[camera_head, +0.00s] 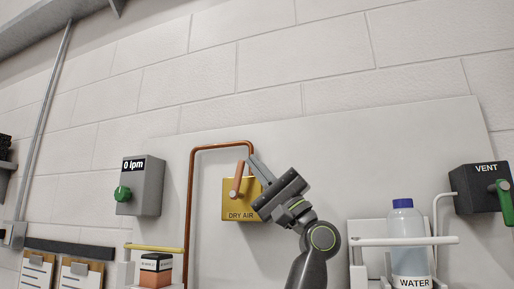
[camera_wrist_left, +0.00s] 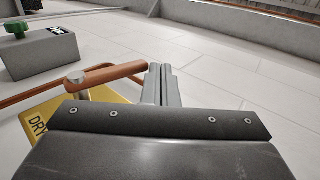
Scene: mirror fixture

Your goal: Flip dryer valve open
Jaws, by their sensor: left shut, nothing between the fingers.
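The dry air valve is a yellow box (camera_head: 241,207) labelled DRY AIR on the wall panel, with a copper-coloured lever (camera_head: 237,184) on its front. The lever points up, tilted slightly right. My left gripper (camera_head: 257,166) is shut and empty, its fingers just right of the lever's upper end. In the left wrist view the lever (camera_wrist_left: 112,75) reaches from a round pivot toward the shut fingers (camera_wrist_left: 160,82). Its tip is at or very near their side; I cannot tell whether they touch. The yellow box (camera_wrist_left: 40,122) is partly hidden by my gripper body. My right gripper is not in view.
A grey box (camera_head: 142,184) reading 0 lpm with a green knob is at left. A copper pipe (camera_head: 190,205) rises beside the valve. A water bottle (camera_head: 403,222) stands behind a white rail at right, near a dark VENT box (camera_head: 474,187) with a green handle.

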